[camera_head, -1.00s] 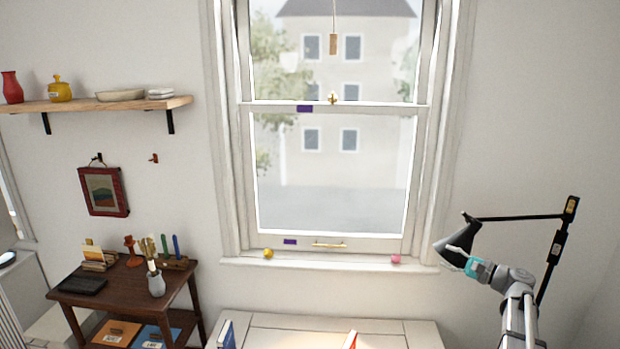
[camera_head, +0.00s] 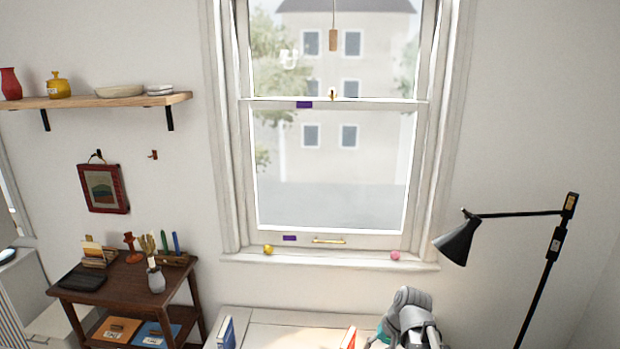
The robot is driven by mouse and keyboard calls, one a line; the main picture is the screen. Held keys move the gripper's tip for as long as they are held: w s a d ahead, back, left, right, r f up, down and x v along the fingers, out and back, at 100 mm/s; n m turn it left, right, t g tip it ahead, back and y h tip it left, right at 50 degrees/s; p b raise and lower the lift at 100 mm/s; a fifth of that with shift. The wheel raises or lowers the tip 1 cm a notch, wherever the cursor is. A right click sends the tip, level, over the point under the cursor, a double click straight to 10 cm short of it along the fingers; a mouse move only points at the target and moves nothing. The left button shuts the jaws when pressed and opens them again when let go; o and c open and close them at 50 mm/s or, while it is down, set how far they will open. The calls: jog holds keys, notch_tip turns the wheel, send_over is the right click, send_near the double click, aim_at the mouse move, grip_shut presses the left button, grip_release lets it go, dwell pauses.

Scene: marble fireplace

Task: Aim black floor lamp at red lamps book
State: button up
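The black floor lamp (camera_head: 458,243) stands at the right, with its long arm and pole in view and its cone shade hanging down and tilted to the left. A red book (camera_head: 349,338) stands on the white surface below the window, cut by the lower edge, with light on the surface beside it. Its title cannot be read. My gripper is mostly hidden behind my own wrist at the bottom; only a bit of teal (camera_head: 384,331) shows. It is low, left of the lamp shade and apart from it, just right of the red book. Its fingers are not visible.
A blue book (camera_head: 226,333) stands on the left part of the white surface (camera_head: 285,320). The sill (camera_head: 330,261) holds a yellow ball (camera_head: 268,249) and a pink ball (camera_head: 395,255). A brown side table (camera_head: 118,283) with several items stands at the left.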

jog(key=s+f+n+g+h, duration=0.1)
jog(key=s+n+h, duration=0.2)
jog(key=s, duration=0.3)
jog(key=shift+h, duration=0.5)
jog(key=shift+w+f, duration=0.1)
dwell(1.5)
